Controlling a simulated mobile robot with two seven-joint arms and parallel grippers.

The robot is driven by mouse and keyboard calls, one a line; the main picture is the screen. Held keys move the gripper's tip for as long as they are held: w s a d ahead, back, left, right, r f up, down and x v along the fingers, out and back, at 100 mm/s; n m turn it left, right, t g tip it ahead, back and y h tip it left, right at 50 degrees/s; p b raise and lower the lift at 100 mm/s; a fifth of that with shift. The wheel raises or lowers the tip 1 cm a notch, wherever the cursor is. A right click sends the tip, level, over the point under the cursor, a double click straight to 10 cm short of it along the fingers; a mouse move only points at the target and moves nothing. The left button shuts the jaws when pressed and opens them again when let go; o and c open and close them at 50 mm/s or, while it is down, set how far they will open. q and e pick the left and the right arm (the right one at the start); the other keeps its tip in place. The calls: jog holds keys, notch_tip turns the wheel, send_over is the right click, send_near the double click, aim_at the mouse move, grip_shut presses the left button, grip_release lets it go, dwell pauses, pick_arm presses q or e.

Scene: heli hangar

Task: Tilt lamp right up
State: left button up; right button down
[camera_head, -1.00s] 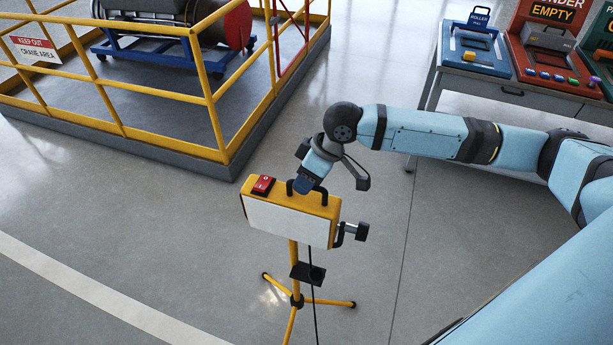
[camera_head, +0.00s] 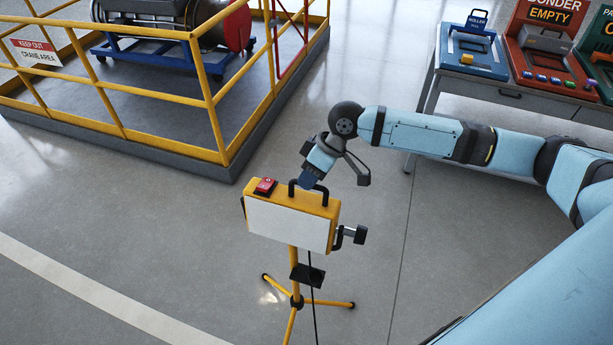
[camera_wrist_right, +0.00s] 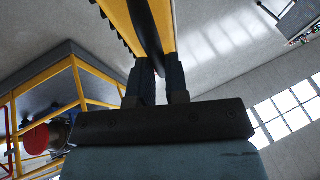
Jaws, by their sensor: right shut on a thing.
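The yellow work lamp (camera_head: 291,224) stands on a yellow tripod (camera_head: 293,300), its pale flat panel facing toward me and slightly upward. A red switch (camera_head: 265,186) sits on its top left, a black handle arches over the top, and a dark clamp knob (camera_head: 360,234) sticks out at the right. My right gripper (camera_head: 307,183) is at the top of the lamp, shut on the black handle. In the right wrist view the two fingers (camera_wrist_right: 157,85) close around the dark handle bar (camera_wrist_right: 146,35), with the yellow housing (camera_wrist_right: 117,14) beyond. My left gripper is not in view.
A yellow railing (camera_head: 210,90) with a keep-out sign (camera_head: 36,52) encloses a platform at the upper left. A grey table (camera_head: 500,90) with coloured trays stands at the upper right. A black cable hangs beside the tripod. The floor around the tripod is clear.

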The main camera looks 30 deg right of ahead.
jog(key=w+d+f+m+g+y+b, duration=0.1)
jog(key=w+d+f+g+y+b, duration=0.1)
jog(key=w+d+f+g+y, duration=0.1)
jog(key=w+d+f+y, duration=0.1)
jog(key=w+d, duration=0.1)
jog(key=d, duration=0.1)
jog(key=shift+w+f+b, duration=0.2)
jog(key=shift+f+b, duration=0.05)
jog(key=shift+b, duration=0.05)
jog(key=shift+d, duration=0.1)
dwell(0.4)
jog(key=c, duration=1.2)
grip_release()
jog(key=shift+f, duration=0.15)
jog(key=shift+o, duration=0.4)
jog(key=shift+w+d, duration=0.1)
jog(key=shift+w, duration=0.05)
